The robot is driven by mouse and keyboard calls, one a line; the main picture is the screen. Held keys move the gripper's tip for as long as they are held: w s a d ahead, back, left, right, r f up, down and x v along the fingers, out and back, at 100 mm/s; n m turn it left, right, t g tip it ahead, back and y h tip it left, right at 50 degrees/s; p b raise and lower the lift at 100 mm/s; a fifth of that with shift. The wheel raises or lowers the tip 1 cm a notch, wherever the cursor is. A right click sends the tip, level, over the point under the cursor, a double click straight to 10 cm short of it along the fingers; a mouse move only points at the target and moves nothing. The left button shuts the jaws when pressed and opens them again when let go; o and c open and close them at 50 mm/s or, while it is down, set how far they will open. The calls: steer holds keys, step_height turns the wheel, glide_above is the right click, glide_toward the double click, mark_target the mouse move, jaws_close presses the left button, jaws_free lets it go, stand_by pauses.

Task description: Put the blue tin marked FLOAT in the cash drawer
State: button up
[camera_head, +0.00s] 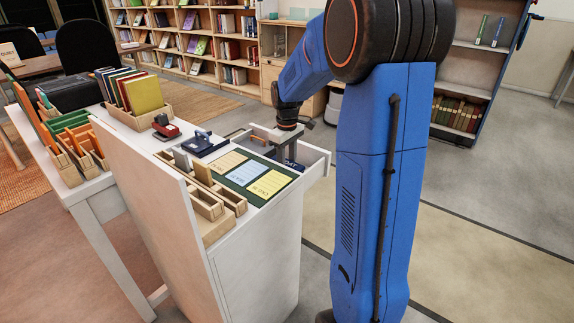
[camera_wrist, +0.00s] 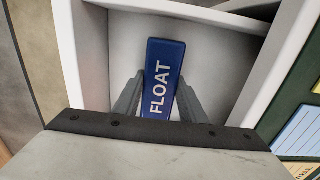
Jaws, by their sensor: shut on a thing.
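The blue tin (camera_wrist: 165,70) marked FLOAT stands out between my two grey fingers in the wrist view. My gripper (camera_wrist: 158,97) is shut on it, with one finger along each side. Below and around the tin is the open white cash drawer (camera_wrist: 73,50), with walls on the left, far side and right. I cannot tell whether the tin touches the drawer floor. In the head view, my gripper (camera_head: 288,152) points down into the drawer (camera_head: 319,172), and part of the tin (camera_head: 293,165) shows behind the counter edge.
The counter beside the drawer carries a dark green board (camera_head: 257,179) with coloured cards, a dark blue stamp-like item (camera_head: 203,144), a red one (camera_head: 165,128) and wooden trays (camera_head: 214,208). Another drawer compartment (camera_wrist: 236,20) lies beyond a divider. Open floor lies to the right.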

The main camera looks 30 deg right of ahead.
mark_target(287, 162)
steer(key=o, duration=1.3)
steer(key=shift+f, duration=0.1)
step_height(287, 162, up, 12)
steer(key=s+a+t, duration=0.1)
steer(key=s+a, duration=0.2)
steer(key=s, duration=0.2)
steer(key=s+a+r+m, duration=0.1)
steer(key=s+a, duration=0.3)
steer(key=s, duration=0.2)
steer(key=s+a+r+m+t, duration=0.1)
steer(key=s+a, duration=0.3)
steer(key=s, duration=0.1)
steer(key=shift+s+r+t, duration=0.1)
steer(key=shift+s+t, duration=0.1)
steer(key=shift+t, duration=0.1)
steer(key=s+a+f, duration=0.1)
steer(key=s+f, duration=0.1)
steer(key=s, duration=0.2)
steer(key=s+a+f+m+t, duration=0.1)
steer(key=s+a+f, duration=0.1)
steer(key=s, duration=0.3)
steer(key=s+a+f+m+t, duration=0.1)
steer(key=s+a+f, duration=0.1)
steer(key=s, duration=0.3)
steer(key=shift+f, duration=0.1)
